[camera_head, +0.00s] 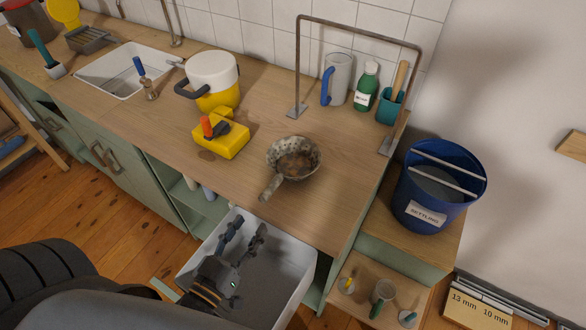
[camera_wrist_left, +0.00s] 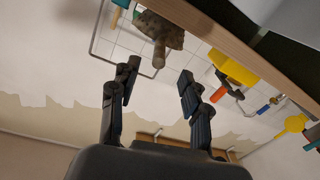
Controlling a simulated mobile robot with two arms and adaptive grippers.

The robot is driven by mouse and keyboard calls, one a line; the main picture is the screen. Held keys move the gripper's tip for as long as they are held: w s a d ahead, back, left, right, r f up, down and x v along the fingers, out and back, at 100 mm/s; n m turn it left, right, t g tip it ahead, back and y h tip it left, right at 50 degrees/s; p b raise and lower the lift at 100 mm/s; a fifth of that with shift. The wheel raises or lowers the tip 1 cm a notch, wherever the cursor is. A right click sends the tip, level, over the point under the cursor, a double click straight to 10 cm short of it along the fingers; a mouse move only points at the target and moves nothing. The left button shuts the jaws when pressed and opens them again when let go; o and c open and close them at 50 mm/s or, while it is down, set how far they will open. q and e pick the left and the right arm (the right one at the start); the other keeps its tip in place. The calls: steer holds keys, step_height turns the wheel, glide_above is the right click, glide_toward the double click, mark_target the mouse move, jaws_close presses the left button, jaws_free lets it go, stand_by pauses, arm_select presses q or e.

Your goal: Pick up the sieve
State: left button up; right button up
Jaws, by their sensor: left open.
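The sieve (camera_head: 295,160) is a worn, mottled grey bowl with a stubby handle and a brownish inside. It rests on the wooden worktop near the front edge, its handle toward the edge. In the left wrist view the sieve (camera_wrist_left: 160,29) shows at the top, beyond my fingers. My left gripper (camera_head: 247,228) is open and empty, in front of the worktop edge and over the white tub, apart from the sieve. Its two spread fingers also show in the left wrist view (camera_wrist_left: 157,75). My right gripper is not in view.
A yellow block with an orange-handled tool (camera_head: 222,138) sits left of the sieve. A metal frame (camera_head: 301,65) stands behind, with a jug (camera_head: 340,80) and green bottle (camera_head: 366,88). A white tub (camera_head: 300,262) is below; a blue bucket (camera_head: 440,185) is right. Worktop right of the sieve is clear.

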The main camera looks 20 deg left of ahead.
mark_target(272, 188)
arm_select(q)
steer(key=w, duration=0.3)
steer(key=w+p, duration=0.1)
steer(key=w, duration=0.3)
steer(key=shift+w+d+r, duration=0.15)
steer(key=shift+w+d, duration=0.05)
steer(key=shift+w+r+p, duration=0.2)
steer(key=shift+w+p, duration=0.3)
steer(key=shift+p, duration=0.05)
steer(key=w+p, duration=0.1)
steer(key=w, duration=0.2)
steer(key=shift+w, duration=0.65)
jaws_close()
